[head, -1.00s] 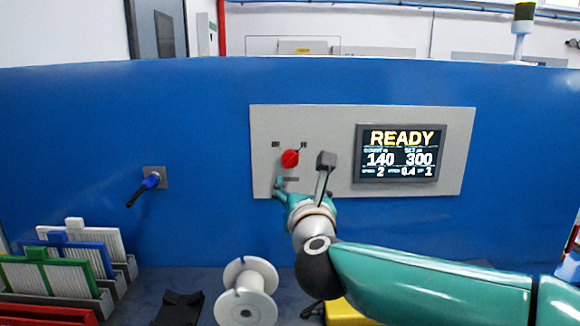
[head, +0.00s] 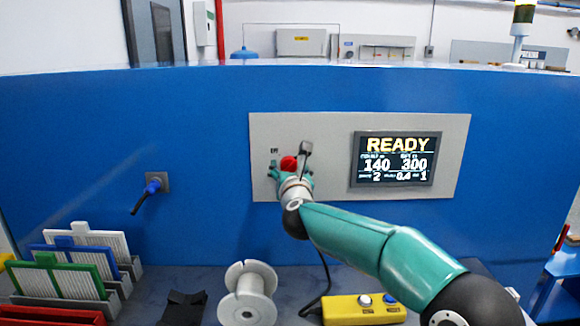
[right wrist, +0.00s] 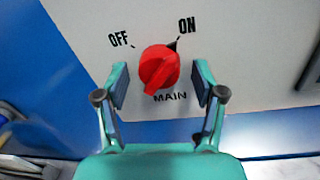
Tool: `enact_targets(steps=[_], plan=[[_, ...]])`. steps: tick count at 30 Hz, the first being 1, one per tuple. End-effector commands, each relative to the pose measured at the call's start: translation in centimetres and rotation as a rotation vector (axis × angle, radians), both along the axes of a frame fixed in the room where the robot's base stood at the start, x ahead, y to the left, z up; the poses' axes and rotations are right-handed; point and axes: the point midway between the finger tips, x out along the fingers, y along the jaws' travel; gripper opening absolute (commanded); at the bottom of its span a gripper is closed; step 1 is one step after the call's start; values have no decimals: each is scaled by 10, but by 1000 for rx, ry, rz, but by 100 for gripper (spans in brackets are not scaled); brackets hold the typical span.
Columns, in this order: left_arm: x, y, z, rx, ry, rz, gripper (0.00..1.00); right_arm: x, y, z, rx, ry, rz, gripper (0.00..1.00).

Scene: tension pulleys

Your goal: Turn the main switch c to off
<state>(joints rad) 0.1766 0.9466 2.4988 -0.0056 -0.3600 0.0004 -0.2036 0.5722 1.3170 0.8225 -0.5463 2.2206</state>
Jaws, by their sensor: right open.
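The main switch, a red rotary knob (head: 289,163), sits on the grey panel (head: 400,120), partly hidden by my right gripper in the head view. In the right wrist view the red knob (right wrist: 159,68) shows whole above the label MAIN, with OFF at its upper left and ON at its upper right. Its dark pointer end is toward ON. My right gripper (head: 290,170) is at the panel; in the right wrist view its open fingers (right wrist: 160,88) stand on either side of the knob, with gaps on both sides. My left gripper is not in view.
A READY screen (head: 396,159) is right of the switch. A blue plug (head: 152,186) sticks out at the left. Filter panels (head: 70,265), a white spool (head: 247,292) and a yellow button box (head: 362,309) stand on the bench below.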

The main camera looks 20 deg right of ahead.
Motion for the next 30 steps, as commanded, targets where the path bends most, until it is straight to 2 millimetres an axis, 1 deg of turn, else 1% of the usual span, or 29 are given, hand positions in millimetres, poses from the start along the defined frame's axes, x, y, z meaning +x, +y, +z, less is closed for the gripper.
enact_targets(steps=[6, 7, 17, 18, 24, 30], plan=[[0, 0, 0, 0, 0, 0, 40, 0, 0, 0, 0, 0, 0, 69], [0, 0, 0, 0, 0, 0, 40, 0, 0, 0, 0, 0, 0, 66], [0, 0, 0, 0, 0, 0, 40, 0, 0, 0, 0, 0, 0, 11], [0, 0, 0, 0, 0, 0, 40, 0, 0, 0, 0, 0, 0, 9], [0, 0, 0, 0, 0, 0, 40, 0, 0, 0, -11, 3, -1, 9], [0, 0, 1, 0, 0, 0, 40, 0, 0, 0, -69, 20, -1, 9]])
